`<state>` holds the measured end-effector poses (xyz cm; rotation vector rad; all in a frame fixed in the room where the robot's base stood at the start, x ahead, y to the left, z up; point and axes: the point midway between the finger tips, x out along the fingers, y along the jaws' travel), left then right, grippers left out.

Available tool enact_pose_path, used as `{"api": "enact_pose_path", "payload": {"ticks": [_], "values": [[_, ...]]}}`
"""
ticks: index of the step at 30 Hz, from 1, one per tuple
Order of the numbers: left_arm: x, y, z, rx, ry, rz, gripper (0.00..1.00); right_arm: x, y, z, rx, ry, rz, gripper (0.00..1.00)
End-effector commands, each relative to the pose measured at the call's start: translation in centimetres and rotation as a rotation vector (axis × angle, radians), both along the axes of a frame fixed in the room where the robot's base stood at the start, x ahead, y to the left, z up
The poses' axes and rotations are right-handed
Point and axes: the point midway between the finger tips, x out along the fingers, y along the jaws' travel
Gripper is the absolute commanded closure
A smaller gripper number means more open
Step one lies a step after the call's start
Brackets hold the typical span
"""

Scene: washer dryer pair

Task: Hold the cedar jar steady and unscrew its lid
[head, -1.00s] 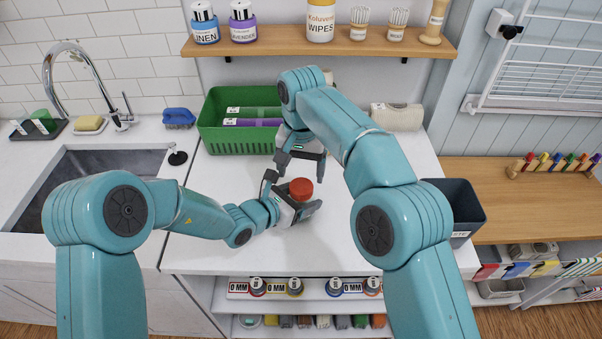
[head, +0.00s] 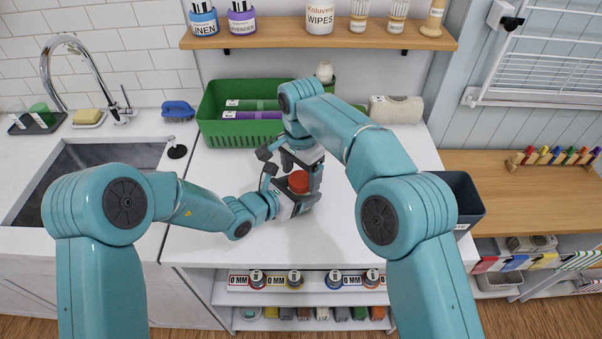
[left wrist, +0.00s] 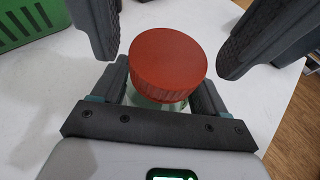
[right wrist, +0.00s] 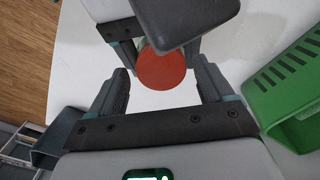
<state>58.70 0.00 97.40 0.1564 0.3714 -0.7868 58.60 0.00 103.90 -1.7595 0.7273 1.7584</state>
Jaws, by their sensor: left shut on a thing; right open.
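The cedar jar stands on the white counter, and its red-brown lid (head: 299,182) shows in the head view. In the left wrist view the round ribbed lid (left wrist: 168,64) sits on the jar's clear body (left wrist: 140,99), which is mostly hidden. My left gripper (head: 292,196) is shut on the jar body below the lid. My right gripper (head: 290,163) is open above the jar, its fingers apart on either side of the lid and not visibly touching it.
A green basket (head: 215,128) with labelled items stands behind my grippers. A paper towel roll (head: 396,109) lies at the back right. A dark bin (head: 458,195) is at the counter's right edge, the sink (head: 60,178) at the left. The front counter is clear.

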Motion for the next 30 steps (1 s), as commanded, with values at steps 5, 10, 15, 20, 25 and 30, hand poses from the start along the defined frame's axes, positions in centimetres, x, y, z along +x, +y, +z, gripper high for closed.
{"api": "enact_pose_path", "payload": {"ticks": [5,10,15,20,25,30], "values": [[0.01,0.02,-0.02,0.000,0.000,0.000,1.00,-0.01,-0.03,-0.87,0.000,0.000,0.000,0.19],[0.01,0.02,-0.02,0.000,0.000,0.000,1.00,0.00,-0.03,-0.90,0.000,0.000,0.000,0.19],[0.01,0.02,-0.02,0.000,0.000,0.000,1.00,-0.01,-0.03,-0.89,0.000,0.000,0.000,0.62],[0.04,0.05,-0.02,0.000,0.001,0.001,1.00,-0.04,-0.04,-0.89,-0.001,0.001,0.001,0.77],[0.05,0.08,-0.02,0.000,0.001,0.003,1.00,-0.06,-0.06,-0.88,-0.002,0.003,0.135,0.77],[0.08,0.11,-0.02,0.000,0.002,0.004,1.00,-0.06,-0.09,-0.87,-0.002,0.004,0.440,0.77]]}}
